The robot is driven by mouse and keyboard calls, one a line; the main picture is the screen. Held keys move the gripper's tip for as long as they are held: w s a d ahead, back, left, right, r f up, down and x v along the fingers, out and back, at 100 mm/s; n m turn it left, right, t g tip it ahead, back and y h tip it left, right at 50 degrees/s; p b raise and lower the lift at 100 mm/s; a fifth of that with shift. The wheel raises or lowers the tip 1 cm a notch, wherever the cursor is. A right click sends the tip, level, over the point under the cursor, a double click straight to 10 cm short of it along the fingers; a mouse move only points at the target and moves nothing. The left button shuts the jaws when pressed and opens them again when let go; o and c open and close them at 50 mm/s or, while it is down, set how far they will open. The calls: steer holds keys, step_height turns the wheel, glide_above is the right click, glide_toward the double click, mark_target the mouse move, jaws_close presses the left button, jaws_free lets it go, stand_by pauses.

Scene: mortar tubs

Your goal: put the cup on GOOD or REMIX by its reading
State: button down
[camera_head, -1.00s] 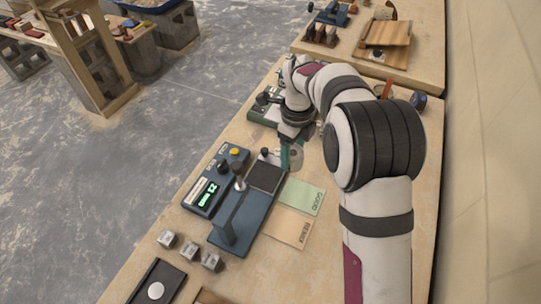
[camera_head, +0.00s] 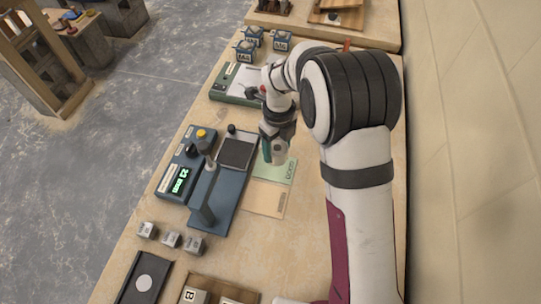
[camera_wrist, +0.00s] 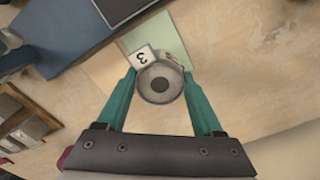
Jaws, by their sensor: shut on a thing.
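My gripper (camera_head: 274,152) is over the far edge of the green GOOD card (camera_head: 270,172). In the wrist view my gripper's teal fingers (camera_wrist: 160,90) are shut on a round grey cup (camera_wrist: 160,82) with a white tag marked 3. The green card shows beyond the cup in the wrist view (camera_wrist: 150,37). I cannot tell whether the cup touches the card. The peach REMIX card (camera_head: 262,199) lies just nearer and is empty. A blue meter box (camera_head: 184,165) has a lit green display, which seems to read 21 mm, though the digits are small.
Left of the cards stands a blue stand (camera_head: 228,190) with a post and a dark square plate (camera_head: 236,151). Several small metal cubes (camera_head: 170,239) sit nearer. A black tray with a white disc (camera_head: 145,281) is at the front. A green device (camera_head: 236,84) stands farther back.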

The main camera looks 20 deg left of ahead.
steer(key=f, duration=0.1)
steer(key=a+f, duration=0.1)
steer(key=f, duration=0.3)
steer(key=shift+w+a, duration=0.1)
steer(key=shift+a, duration=0.3)
steer(key=shift+f, duration=0.1)
steer(key=shift+c, duration=0.2)
jaws_free()
step_height(320, 180, up, 12)
steer(key=shift+r, duration=0.15)
steer(key=s+d+r+n, duration=0.6)
steer(key=s+d+r, duration=0.1)
steer(key=d, duration=0.3)
steer(key=s+d+n+y, duration=0.1)
steer(key=s+d+n, duration=0.3)
steer(key=s, duration=0.5)
steer(key=s+d+n, duration=0.4)
steer(key=s+n, duration=0.5)
steer(key=s, duration=0.1)
steer(key=shift+s+r+y, duration=0.15)
steer(key=shift+r+y, duration=0.05)
steer(key=shift+y, duration=0.2)
